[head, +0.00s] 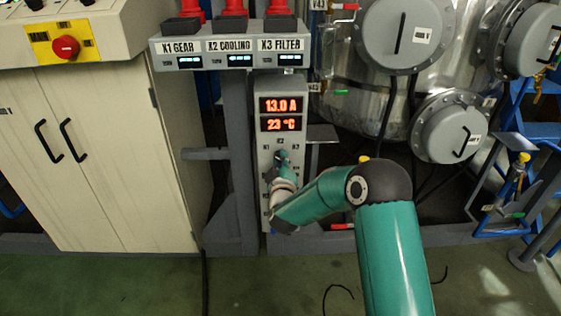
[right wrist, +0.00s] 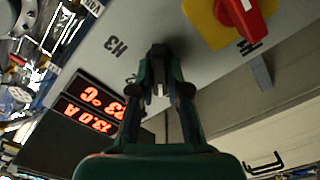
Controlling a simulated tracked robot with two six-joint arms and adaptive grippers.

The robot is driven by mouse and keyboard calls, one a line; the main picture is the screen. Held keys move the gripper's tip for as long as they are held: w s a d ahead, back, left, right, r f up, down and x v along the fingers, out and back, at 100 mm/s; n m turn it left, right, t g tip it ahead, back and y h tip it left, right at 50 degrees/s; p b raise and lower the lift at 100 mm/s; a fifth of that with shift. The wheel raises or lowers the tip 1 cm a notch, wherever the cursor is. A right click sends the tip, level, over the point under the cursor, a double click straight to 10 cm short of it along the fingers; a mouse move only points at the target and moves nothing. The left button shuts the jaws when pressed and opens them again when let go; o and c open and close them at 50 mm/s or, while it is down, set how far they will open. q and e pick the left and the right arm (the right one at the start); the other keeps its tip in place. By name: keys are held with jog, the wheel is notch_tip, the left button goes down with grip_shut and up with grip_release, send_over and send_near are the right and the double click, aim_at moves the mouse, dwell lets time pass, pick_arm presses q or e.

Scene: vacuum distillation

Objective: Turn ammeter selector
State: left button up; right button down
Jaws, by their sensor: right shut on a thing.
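The grey meter panel (head: 265,144) stands upright below the labelled switch boxes. Its red displays (head: 281,115) read 13.0 A and 23 °C; they also show tilted in the right wrist view (right wrist: 90,108). My right gripper (head: 282,158) is at the panel face just below the displays, among small printed position labels. In the right wrist view its two dark fingers (right wrist: 160,75) close together on the ammeter selector (right wrist: 158,89). Only a small grey piece of the selector shows between the fingertips; its pointing direction is hidden. My left gripper is in neither view.
A red rotary handle (right wrist: 245,14) on a yellow plate sits near the fingers. A beige cabinet (head: 105,150) with a red emergency button (head: 66,47) stands left. A steel vessel (head: 350,95) with round flanges stands right. Red-topped boxes (head: 233,54) hang above the panel.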

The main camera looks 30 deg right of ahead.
jog(key=shift+a, duration=0.25)
jog(key=c, duration=1.1)
grip_release()
jog(key=shift+w, duration=0.1)
jog(key=shift+c, duration=0.2)
jog(key=shift+d, duration=0.1)
jog(key=v, duration=1.2)
jog(key=shift+f, duration=0.1)
